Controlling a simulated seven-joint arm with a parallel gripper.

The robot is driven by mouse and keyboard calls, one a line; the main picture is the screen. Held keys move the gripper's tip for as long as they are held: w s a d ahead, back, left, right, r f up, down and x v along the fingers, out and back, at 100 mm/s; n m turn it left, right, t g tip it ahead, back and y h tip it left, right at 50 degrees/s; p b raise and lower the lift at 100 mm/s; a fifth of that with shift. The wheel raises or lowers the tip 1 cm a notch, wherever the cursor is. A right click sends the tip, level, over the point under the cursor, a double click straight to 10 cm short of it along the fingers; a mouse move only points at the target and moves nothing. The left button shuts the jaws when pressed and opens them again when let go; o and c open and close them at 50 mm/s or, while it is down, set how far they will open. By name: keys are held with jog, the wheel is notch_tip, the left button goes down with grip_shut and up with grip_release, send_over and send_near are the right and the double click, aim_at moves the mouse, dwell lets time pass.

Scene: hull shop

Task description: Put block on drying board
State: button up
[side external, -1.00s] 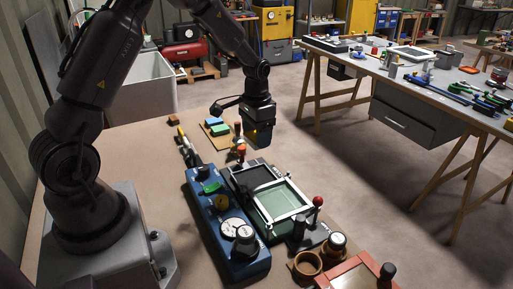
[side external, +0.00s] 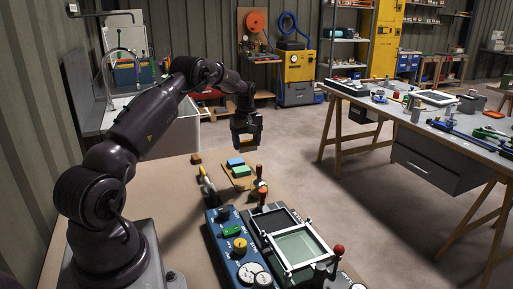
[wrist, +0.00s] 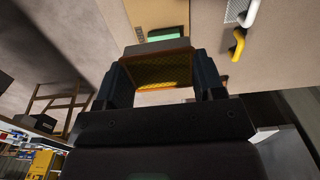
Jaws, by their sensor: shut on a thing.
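My gripper (side external: 246,141) hangs in the air above and behind the drying board (side external: 232,183), as the side external view shows it. It is shut on a block (wrist: 158,73) with a yellow-orange face, seen between the two dark fingers in the wrist view. The same held block is small and dark in the side view. The tan board lies on the bench with a blue block (side external: 235,162) and a green block (side external: 241,171) on it. The green block also shows in the wrist view (wrist: 172,35), past the held block.
A small brown block (side external: 196,158) lies on the bench left of the board. A blue control box (side external: 240,245) and a framed tray (side external: 297,246) fill the bench nearer the camera.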

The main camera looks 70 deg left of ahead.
aim_at(248, 182)
jog(key=shift+d+f, duration=0.2)
jog(key=shift+f, duration=5.7)
jog(key=shift+f, duration=0.5)
jog(key=o, duration=0.9)
jog(key=shift+o, duration=0.2)
